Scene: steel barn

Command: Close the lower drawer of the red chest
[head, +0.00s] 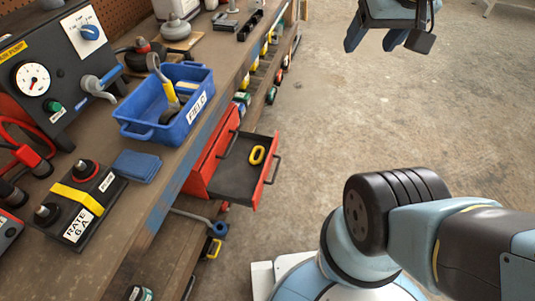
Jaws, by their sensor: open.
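The red chest (213,140) sits under the edge of the workbench, partly hidden by the bench top. One drawer (236,183) is pulled well out to the right, with a dark inside, a red front and a dark bar handle (273,169). A red face shows above it, so it looks like the lower drawer. A yellow ring-shaped thing (257,155) lies inside the drawer. My gripper (370,45) is at the top of the view, open and empty, its blue fingers apart. It is beyond the drawer and to the right, not touching it.
On the workbench (110,235) stand a blue bin (160,123) with tools, a gauge box (50,75) and a black box with a yellow band (78,205). A shelf with several jars runs below. The concrete floor (330,110) right of the drawer is clear.

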